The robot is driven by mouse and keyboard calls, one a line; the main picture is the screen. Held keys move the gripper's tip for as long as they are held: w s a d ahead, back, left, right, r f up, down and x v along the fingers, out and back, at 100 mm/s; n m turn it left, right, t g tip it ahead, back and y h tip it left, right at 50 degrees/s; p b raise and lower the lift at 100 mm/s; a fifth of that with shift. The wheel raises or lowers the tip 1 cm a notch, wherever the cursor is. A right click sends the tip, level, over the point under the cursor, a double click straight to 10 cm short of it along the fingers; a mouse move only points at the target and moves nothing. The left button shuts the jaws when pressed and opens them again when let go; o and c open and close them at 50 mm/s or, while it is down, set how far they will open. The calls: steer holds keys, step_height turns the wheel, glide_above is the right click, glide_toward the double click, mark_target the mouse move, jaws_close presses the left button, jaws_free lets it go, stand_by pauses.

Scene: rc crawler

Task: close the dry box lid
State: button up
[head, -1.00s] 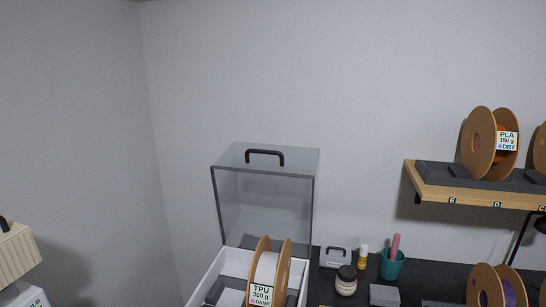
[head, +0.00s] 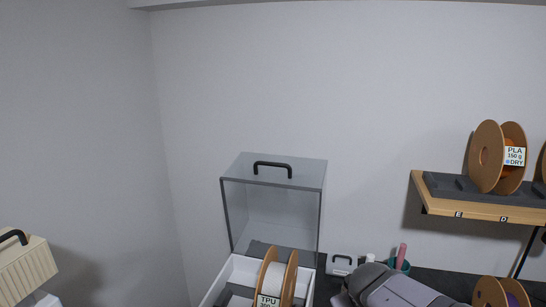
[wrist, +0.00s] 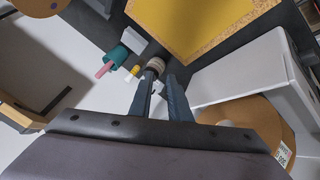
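The dry box lid (head: 272,205) is a clear grey cover with a black handle (head: 272,165). It stands raised at the back of the white dry box (head: 213,287). A TPU spool (head: 275,278) sits in the box. In the wrist view the box's white wall (wrist: 240,68) is on the right, with the spool (wrist: 250,115) beside it; I cannot make out the lid there. My gripper (wrist: 161,78) is open and empty, its dark fingers a little apart, to the left of the box in that view. The head view shows my grey arm but not the fingertips.
A small jar (wrist: 155,64), a yellow-capped bottle (wrist: 133,71) and a teal cup (wrist: 116,56) stand beyond my fingers. A yellow panel (wrist: 200,25) lies nearby. A wooden shelf (head: 470,202) with spools is on the right wall. Air left of the lid is clear.

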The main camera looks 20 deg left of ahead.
steer(key=w+a+r+n+t+y, duration=0.1)
steer(key=w+a+r+n+t, duration=0.1)
steer(key=w+a+r, duration=0.4)
steer(key=n+t, duration=0.8)
steer(key=n, duration=0.2)
glide_toward(272, 165)
steer(key=shift+w, duration=1.95)
steer(key=w+p, duration=0.3)
steer(key=w, duration=0.2)
steer(key=shift+f, duration=0.1)
steer(key=shift+w+f+p, duration=0.2)
steer(key=shift+w+p, duration=0.4)
steer(key=shift+w, duration=0.25)
jaws_close()
